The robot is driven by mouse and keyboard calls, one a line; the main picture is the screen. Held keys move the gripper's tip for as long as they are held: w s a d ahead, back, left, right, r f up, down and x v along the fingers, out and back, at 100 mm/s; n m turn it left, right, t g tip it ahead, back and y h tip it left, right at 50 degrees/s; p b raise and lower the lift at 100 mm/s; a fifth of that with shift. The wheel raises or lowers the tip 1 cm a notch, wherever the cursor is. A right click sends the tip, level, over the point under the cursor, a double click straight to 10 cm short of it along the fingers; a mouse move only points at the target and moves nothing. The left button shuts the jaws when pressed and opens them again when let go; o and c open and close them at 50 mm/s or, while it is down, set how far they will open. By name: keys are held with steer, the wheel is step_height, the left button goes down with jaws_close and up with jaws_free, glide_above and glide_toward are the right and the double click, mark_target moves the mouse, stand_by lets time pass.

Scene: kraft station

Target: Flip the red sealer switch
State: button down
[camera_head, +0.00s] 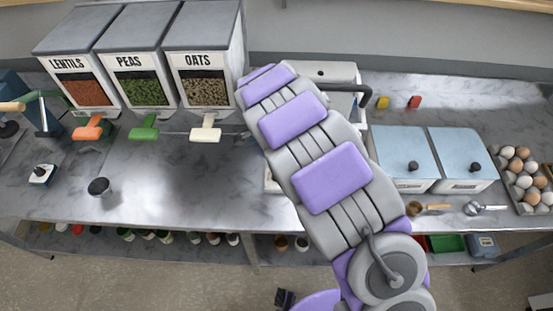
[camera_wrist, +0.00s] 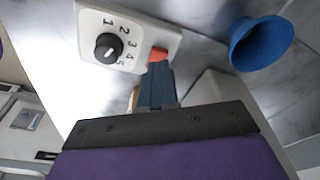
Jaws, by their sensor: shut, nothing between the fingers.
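In the wrist view, a red switch (camera_wrist: 158,54) sits at the corner of a white panel (camera_wrist: 137,28). A black dial (camera_wrist: 107,46) with numbers around it is on the same panel. My gripper (camera_wrist: 156,68) is shut and empty. Its blue-grey fingertips are right at the red switch and overlap its lower edge in the picture. I cannot tell whether they touch it or which way the switch is set. In the head view, my purple and grey arm hides the gripper and the switch. A pale machine (camera_head: 338,70) with a black handle (camera_head: 362,90) shows partly behind the arm.
A blue funnel-like piece (camera_wrist: 262,43) is right of the fingers in the wrist view. The lentils (camera_head: 85,91), peas (camera_head: 146,91) and oats dispensers (camera_head: 206,88) stand left of my arm. Two light-blue lidded bins (camera_head: 402,150) and an egg tray (camera_head: 527,172) are to the right.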

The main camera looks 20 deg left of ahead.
steer(key=shift+d, duration=0.1)
steer(key=shift+a+f, duration=0.2)
steer(key=shift+f, duration=0.05)
steer(key=shift+d+f, duration=0.1)
steer(key=shift+f, duration=0.6)
stand_by(0.6)
steer(key=shift+r, duration=0.15)
steer(key=shift+r+p, duration=0.5)
steer(key=shift+r, duration=2.9)
